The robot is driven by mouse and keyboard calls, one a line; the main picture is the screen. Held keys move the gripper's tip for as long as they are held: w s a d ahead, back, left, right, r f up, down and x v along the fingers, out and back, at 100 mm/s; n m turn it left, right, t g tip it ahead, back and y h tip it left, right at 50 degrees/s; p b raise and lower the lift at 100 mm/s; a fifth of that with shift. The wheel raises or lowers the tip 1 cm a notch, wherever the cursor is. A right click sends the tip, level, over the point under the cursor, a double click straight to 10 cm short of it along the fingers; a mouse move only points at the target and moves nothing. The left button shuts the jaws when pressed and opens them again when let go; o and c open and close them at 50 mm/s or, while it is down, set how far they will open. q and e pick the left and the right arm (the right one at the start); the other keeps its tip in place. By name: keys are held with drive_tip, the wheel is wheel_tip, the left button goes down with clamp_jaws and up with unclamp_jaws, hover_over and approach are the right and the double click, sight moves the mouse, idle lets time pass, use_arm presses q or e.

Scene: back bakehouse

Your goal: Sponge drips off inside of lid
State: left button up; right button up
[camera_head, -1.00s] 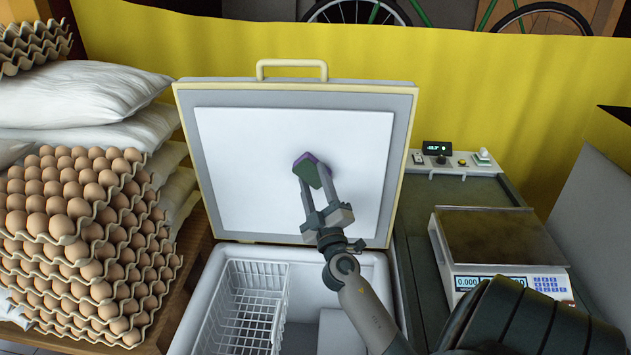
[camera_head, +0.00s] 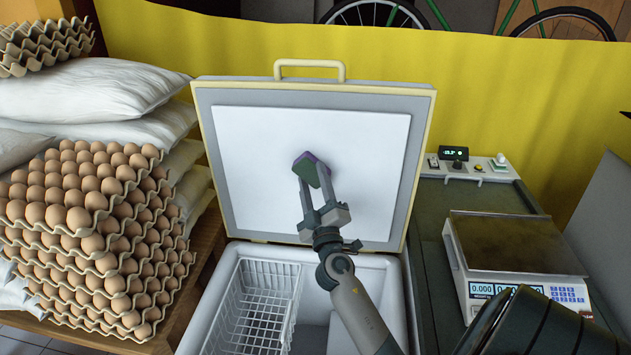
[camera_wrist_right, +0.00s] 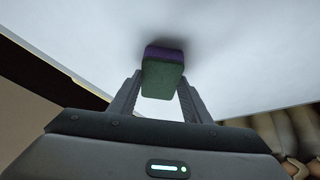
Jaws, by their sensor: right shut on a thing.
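The freezer lid (camera_head: 240,170) stands open and upright, with its white inner panel facing me. My right gripper (camera_head: 313,185) is shut on a green and purple sponge (camera_head: 309,168) near the middle of that panel. In the right wrist view the sponge (camera_wrist_right: 163,72) sits between the two fingers of my gripper (camera_wrist_right: 161,95), its purple side against or very close to the white panel (camera_wrist_right: 230,50). I cannot make out any drips on the panel. My left gripper is not in view.
The open chest freezer (camera_head: 222,300) holds a white wire basket (camera_head: 262,305). Stacked egg trays (camera_head: 95,240) and white sacks (camera_head: 90,90) stand at the left. A scale (camera_head: 515,245) stands on the dark counter at the right. A yellow sheet (camera_head: 520,90) hangs behind.

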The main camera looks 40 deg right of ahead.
drive_tip(key=shift+r, duration=0.1)
drive_tip(key=shift+a+r+p, duration=0.15)
drive_tip(key=shift+r+p, duration=0.55)
drive_tip(key=shift+s+d, duration=1.4)
drive_tip(key=shift+s, duration=0.15)
drive_tip(key=shift+s, duration=0.1)
drive_tip(key=shift+s+d, duration=1.25)
drive_tip(key=shift+s, duration=0.3)
